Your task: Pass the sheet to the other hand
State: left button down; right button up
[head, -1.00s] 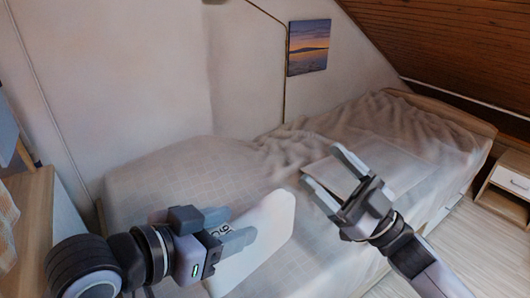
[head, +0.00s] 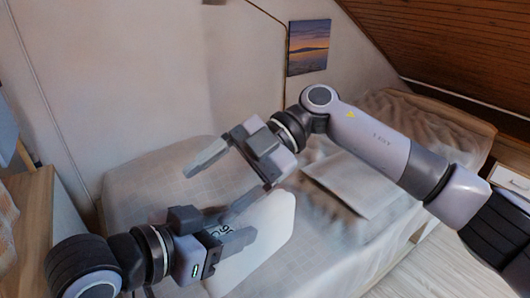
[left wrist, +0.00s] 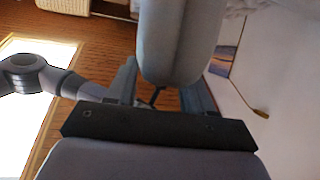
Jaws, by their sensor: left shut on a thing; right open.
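The sheet (head: 275,225) is a pale flat panel with rounded corners and dark print near my left gripper. My left gripper (head: 243,229) is shut on its left part and holds it tilted above the bed. My right gripper (head: 214,183) is open and empty. It reaches in from the right, with its fingers pointing left, just above the left gripper. Its lower finger overlaps the sheet's upper left edge in the picture; I cannot tell whether they touch. In the left wrist view the left gripper's fingers (left wrist: 160,92) show, with a large grey rounded shape in front that I cannot identify.
The bed (head: 150,190) with a pale cover lies below both grippers. A flat pale piece of bedding (head: 345,185) lies on it. A wooden surface (head: 32,215) stands at the left and a nightstand (head: 508,180) at the right. The wall and sloping wooden ceiling close off the back.

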pick_arm(q)
jog(key=shift+r, duration=0.1)
pick_arm(e)
jog(key=h, duration=0.2)
jog(key=m+t+h, duration=0.3)
jog(key=t+h, duration=0.1)
jog(key=h, duration=0.2)
send_near(248, 214)
jog(key=x, duration=1.1)
jog(key=shift+f, duration=0.4)
jog(key=c, duration=1.2)
pick_arm(q)
jog(key=shift+c, duration=1.7)
grip_release()
pick_arm(e)
jog(key=shift+r, duration=0.1)
jog(key=shift+c, duration=0.5)
